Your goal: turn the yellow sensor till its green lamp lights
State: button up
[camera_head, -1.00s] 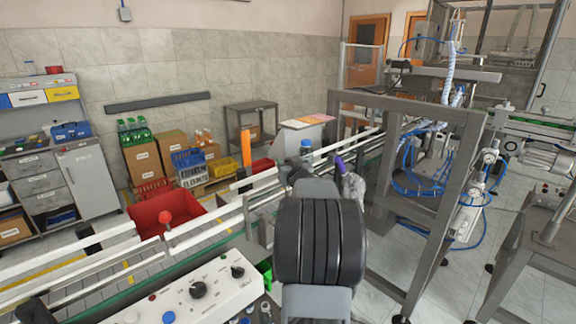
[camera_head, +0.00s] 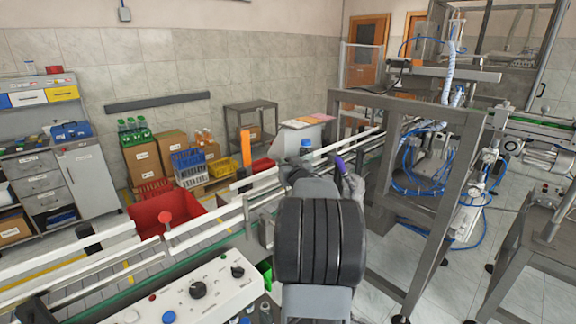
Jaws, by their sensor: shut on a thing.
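The yellow sensor and its green lamp cannot be made out in this view. My own arm fills the middle and covers what lies behind it. A light grey wrist part with a purple piece shows beyond the arm's dark ringed joint. My gripper's fingertips and whatever lies between them are hidden behind the arm.
A white control panel (camera_head: 187,293) with knobs and buttons stands at the front left. A conveyor with white guide rails (camera_head: 70,262) runs diagonally behind it. A blue-capped bottle (camera_head: 306,148) shows behind my arm. A grey machine frame (camera_head: 447,190) stands close on the right.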

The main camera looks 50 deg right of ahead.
dwell(0.6)
jog(key=o, duration=0.9)
jog(key=b+v, duration=0.1)
jog(key=v, duration=1.3)
jog(key=shift+w, duration=0.15)
